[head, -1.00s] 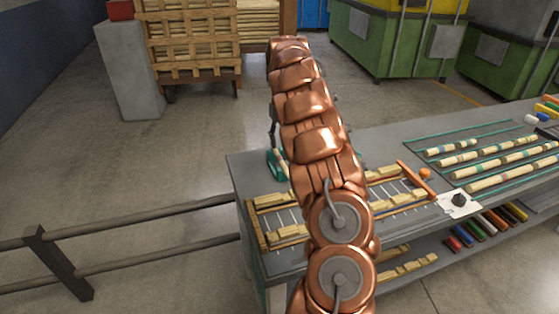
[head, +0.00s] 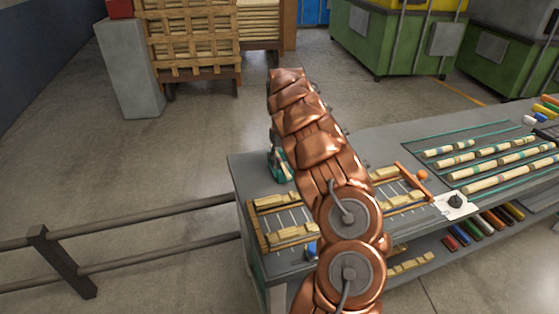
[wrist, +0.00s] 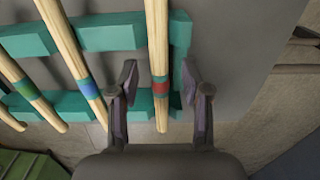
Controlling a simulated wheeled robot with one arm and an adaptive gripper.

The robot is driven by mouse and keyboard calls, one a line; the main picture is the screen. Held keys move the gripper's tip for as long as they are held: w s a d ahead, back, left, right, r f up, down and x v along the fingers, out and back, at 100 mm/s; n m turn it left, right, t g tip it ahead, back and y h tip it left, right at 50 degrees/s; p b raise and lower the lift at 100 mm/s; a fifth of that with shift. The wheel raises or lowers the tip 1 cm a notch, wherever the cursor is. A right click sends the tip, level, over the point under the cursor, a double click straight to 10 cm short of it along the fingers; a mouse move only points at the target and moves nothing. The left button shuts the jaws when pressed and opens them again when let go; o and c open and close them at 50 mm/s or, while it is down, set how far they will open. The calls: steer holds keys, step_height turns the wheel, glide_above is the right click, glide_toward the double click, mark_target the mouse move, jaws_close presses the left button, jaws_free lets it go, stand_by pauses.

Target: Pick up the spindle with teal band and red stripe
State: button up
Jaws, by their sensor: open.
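The spindle with teal band and red stripe (wrist: 157,45) is a pale wooden rod in the wrist view. It lies across the teal rack (wrist: 108,32), its near end sticking out past the rack. My gripper (wrist: 160,76) is open, with one finger on each side of the rod near the banded part. A gap shows between the rod and each finger, so it is not gripped. In the head view my arm hides the spindle and most of the rack, with a teal part (head: 279,168) showing beside the arm.
To the left in the wrist view lie a spindle with a blue stripe (wrist: 81,65) and one with a green stripe (wrist: 25,88). The grey bench (head: 245,172) holds a wooden tray of pale pieces (head: 277,203) and banded rods at right (head: 490,160).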

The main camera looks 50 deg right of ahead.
jaws_close()
stand_by(0.4)
